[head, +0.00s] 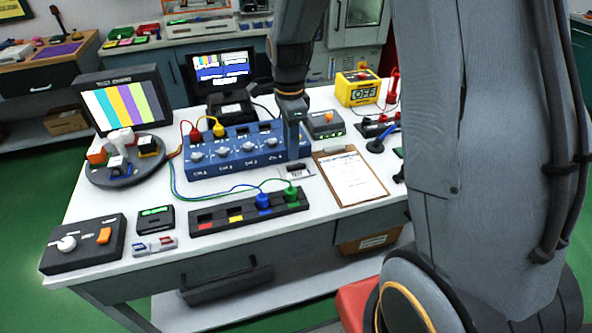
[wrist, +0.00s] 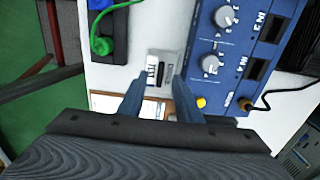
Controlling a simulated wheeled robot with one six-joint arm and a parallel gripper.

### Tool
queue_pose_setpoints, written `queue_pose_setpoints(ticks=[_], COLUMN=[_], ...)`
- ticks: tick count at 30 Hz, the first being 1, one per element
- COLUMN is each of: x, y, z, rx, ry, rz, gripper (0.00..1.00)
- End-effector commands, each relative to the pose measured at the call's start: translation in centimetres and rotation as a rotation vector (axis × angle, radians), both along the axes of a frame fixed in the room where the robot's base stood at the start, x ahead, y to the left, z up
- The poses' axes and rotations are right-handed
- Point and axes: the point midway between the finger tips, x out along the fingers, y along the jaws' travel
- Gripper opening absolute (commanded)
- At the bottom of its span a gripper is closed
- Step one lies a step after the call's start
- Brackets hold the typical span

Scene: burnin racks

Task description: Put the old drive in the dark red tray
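My gripper (wrist: 158,82) is open, its two fingers apart and pointing down over the bench; it also shows in the head view (head: 293,152). Ahead of the fingertips is a small grey holder (wrist: 164,60) with a dark and white piece marked TEST (wrist: 155,75); in the head view this piece (head: 297,173) lies just below my gripper. I cannot tell for sure whether it is the old drive. The fingers do not appear to touch it. No dark red tray is clear; a red surface (head: 354,304) shows at the lower middle, partly hidden by my arm.
A black socket strip (head: 220,217) with green and blue plugs lies in front. A clipboard (head: 350,178) is at right. Two small grey pieces (head: 154,246) lie at front left. Dark red bars (wrist: 62,25) show at the wrist view's left.

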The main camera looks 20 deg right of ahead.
Motion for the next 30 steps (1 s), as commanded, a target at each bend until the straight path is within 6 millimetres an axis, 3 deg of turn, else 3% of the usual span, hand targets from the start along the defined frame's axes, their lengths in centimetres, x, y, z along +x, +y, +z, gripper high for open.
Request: queue_pose_setpoints(ticks=[18,27,30], x=[0.1,0.2,0.2], y=[-0.4,-0.4,-0.4], z=[-6.2,-6.6,-6.6], rx=[0.000,0.000,0.000], ry=[0.002,-0.001,-0.001], rz=[0.005,0.005,0.005], gripper=[0.31,0.31,0.18])
